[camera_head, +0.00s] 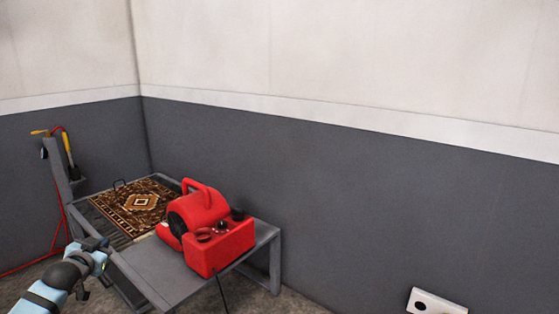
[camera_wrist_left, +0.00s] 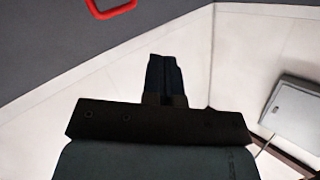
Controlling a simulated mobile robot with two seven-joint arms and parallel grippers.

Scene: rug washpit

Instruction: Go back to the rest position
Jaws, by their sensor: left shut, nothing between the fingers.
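My left gripper (camera_head: 97,245) comes in from the lower left in the head view, beside the near-left edge of the grey table (camera_head: 160,270). In the left wrist view its dark fingers (camera_wrist_left: 166,80) are together with nothing between them. My right gripper is in neither view.
A red blower (camera_head: 200,210) and a red caddy (camera_head: 222,250) stand on the table. A patterned rug (camera_head: 135,205) lies on the slatted part behind. A post (camera_head: 55,170) with tools and a red cord stands left. A white wall box (camera_head: 436,302) is at lower right.

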